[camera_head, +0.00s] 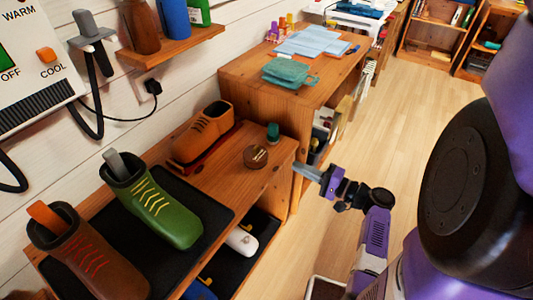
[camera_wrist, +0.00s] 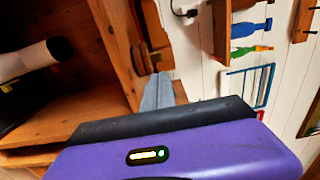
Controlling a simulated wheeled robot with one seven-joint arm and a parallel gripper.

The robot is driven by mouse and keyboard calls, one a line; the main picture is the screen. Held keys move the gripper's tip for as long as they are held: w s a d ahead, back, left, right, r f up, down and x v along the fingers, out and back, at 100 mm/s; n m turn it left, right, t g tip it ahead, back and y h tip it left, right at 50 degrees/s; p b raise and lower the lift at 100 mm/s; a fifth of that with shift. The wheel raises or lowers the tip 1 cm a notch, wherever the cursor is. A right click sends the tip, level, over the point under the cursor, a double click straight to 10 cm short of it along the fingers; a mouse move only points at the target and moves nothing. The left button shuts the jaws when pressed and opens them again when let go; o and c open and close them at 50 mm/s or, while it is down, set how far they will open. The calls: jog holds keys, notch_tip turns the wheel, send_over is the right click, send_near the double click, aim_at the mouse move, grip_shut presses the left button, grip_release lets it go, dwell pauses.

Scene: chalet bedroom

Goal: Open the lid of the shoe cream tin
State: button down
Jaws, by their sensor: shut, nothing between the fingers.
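The shoe cream tin (camera_head: 255,156) is a small, round, brown tin near the front right edge of the wooden bench. Its top looks covered, but it is too small to be sure how the lid sits. In the wrist view, the tin (camera_wrist: 141,57) shows partly just beyond my fingertips, at the bench edge. My gripper (camera_head: 304,171) is shut and empty, to the right of the tin and off the bench's end, apart from it in the head view. Its grey fingers (camera_wrist: 157,92) point toward the tin in the wrist view.
On the bench (camera_head: 226,175) stand an orange-brown shoe (camera_head: 203,135), a green shoe (camera_head: 160,212) on a black mat, and a small green item (camera_head: 273,132) behind the tin. A wooden desk (camera_head: 250,75) stands beyond. Open floor (camera_head: 400,120) lies to the right.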

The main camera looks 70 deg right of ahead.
aim_at(259, 148)
jog(key=x, duration=1.2)
jog(key=shift+w+d+f, duration=0.1)
jog(key=shift+w, duration=0.15)
jog(key=shift+p, duration=0.45)
jog(key=shift+w+r+g+p, duration=0.1)
jog(key=shift+r+g+p, duration=0.25)
jog(key=shift+p, duration=0.1)
